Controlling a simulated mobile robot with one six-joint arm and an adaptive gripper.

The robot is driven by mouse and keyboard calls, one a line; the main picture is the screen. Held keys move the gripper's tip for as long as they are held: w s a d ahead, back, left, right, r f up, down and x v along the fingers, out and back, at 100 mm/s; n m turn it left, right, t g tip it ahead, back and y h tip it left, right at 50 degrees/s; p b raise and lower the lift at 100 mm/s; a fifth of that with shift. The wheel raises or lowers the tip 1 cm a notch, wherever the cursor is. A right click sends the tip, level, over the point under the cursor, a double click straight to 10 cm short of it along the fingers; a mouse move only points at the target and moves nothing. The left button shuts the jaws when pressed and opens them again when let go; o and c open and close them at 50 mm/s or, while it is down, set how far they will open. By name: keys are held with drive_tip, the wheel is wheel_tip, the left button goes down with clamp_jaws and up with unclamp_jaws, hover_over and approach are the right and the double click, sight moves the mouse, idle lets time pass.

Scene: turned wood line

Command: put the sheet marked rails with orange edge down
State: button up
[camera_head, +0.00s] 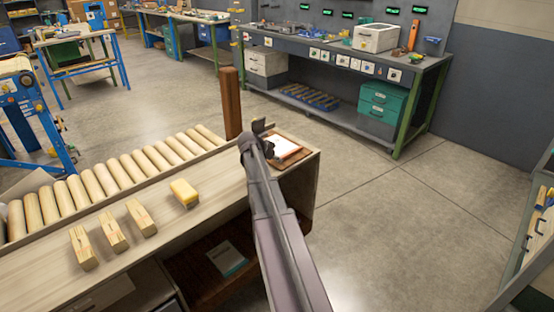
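A white sheet (284,144) shows at the far right end of the wooden bench, just beyond my arm. A thin orange-red line runs along its near edge; any marking on it is too small to read. It is over a brown board or tray (297,158) at the bench's corner. My gripper (259,125) is at the left side of the sheet, and my wrist and arm hide part of that area. I cannot tell whether the fingers touch the sheet, or whether they are open or shut.
The bench top (215,185) bears a yellow block (184,193) and three pale wooden pieces (113,232). A row of wooden rollers (120,171) runs behind. A brown post (231,103) stands near my gripper. A long workbench (425,78) stands beyond open floor.

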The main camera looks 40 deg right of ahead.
drive_tip(key=o, duration=0.4)
drive_tip(key=shift+r, duration=0.1)
drive_tip(key=shift+p+v, duration=4.25)
drive_tip(key=shift+v, duration=1.75)
drive_tip(key=s+a+f+n+y, duration=0.2)
drive_tip(key=s+a+n, duration=0.3)
drive_tip(key=a, duration=0.6)
drive_tip(key=s+a+f+n+y, duration=0.1)
drive_tip(key=s+a+n+y, duration=0.3)
drive_tip(key=a, duration=0.8)
drive_tip(key=s+a+f+n+y, duration=0.2)
drive_tip(key=s+a+n, duration=0.5)
drive_tip(key=a, duration=0.4)
drive_tip(key=shift+s+a+f+n+g+y, duration=0.15)
drive_tip(key=shift+a+f+n+g+y, duration=0.15)
drive_tip(key=shift+n+y, duration=0.25)
